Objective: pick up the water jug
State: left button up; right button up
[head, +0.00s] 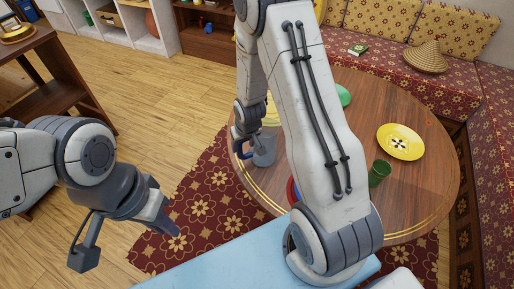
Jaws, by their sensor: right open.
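A blue-grey vessel, seemingly the water jug (264,150), stands near the left edge of the round wooden table (425,190). My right arm hides part of it. My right gripper (244,146) is open at the jug's left side, with its fingers close to it. I cannot tell whether they touch it or sit around it. My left gripper (128,243) is open and empty, low at the left, over the floor and rug and well away from the table.
A yellow plate (400,142) and a green cup (379,173) stand on the table's right side. A green dish (344,95) and a yellow item (271,113) are partly hidden by my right arm. A patterned bench (385,60) borders the table behind.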

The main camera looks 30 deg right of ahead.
aim_at(241, 149)
jog(key=x, duration=0.3)
jog(key=a+x, duration=0.1)
jog(key=x, duration=0.1)
jog(key=shift+f, duration=0.35)
grip_shut()
jog(key=shift+w+d+r, duration=0.1)
jog(key=shift+w, duration=0.05)
dwell(1.0)
